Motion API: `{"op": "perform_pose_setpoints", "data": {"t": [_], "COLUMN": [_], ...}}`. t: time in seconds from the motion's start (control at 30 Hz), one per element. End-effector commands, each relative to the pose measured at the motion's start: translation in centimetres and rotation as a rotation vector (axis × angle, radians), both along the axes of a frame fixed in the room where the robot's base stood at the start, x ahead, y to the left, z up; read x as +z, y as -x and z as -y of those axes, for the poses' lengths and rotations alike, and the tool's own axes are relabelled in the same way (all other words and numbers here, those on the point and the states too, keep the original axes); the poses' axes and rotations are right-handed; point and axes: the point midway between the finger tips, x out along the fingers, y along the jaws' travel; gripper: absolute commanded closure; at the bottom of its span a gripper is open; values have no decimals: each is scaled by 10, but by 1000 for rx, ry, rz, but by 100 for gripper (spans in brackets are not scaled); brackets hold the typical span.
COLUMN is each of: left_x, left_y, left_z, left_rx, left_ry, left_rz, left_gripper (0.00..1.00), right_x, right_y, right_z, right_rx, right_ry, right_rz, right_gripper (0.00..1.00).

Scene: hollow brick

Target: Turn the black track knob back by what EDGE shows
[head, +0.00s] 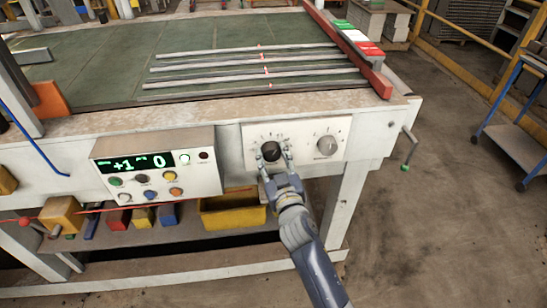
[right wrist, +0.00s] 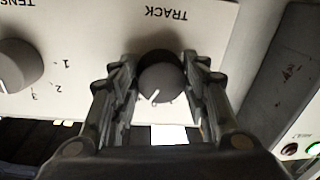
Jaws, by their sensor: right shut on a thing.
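The black track knob (head: 270,151) sits on the white panel (head: 304,128) at the front of the machine. In the right wrist view the knob (right wrist: 160,78) is under the word TRACK, which appears upside down, and its white pointer line points down and slightly left there. My right gripper (head: 275,156) is shut on the knob, one finger on each side. The display (head: 136,162) on the box left of the panel glows green and seems to read "+1" and "0"; the marks before them are unclear. My left gripper is not in view.
A grey tension knob (head: 326,145) is right of the track knob. Below the display are several coloured buttons (head: 142,179). A crank with a green grip (head: 407,150) sticks out at the right corner. A yellow bin (head: 232,211) stands on the shelf below.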

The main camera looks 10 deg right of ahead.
Motion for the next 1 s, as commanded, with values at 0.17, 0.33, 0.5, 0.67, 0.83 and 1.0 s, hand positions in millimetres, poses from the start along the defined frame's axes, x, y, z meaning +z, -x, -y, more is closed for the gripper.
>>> {"op": "perform_pose_setpoints", "data": {"t": [0.17, 0.33, 0.5, 0.67, 0.83, 1.0], "left_x": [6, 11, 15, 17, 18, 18], "left_y": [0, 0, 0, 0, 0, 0], "left_z": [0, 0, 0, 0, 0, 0], "left_rx": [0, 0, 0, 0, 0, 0], "left_ry": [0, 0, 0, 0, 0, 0], "left_rz": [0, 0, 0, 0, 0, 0], "left_gripper": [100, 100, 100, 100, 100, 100], "right_x": [2, 2, 3, 3, 3, 2], "right_y": [0, 0, 0, 0, 0, 0], "right_z": [0, 1, 1, 1, 1, 1], "right_rx": [0, 0, 0, 0, 1, -1], "right_ry": [103, 223, 332, 409, 457, 475], "right_rz": [-2, -5, -5, -6, -6, -7], "right_gripper": [82, 82, 82, 82, 82, 82]}}
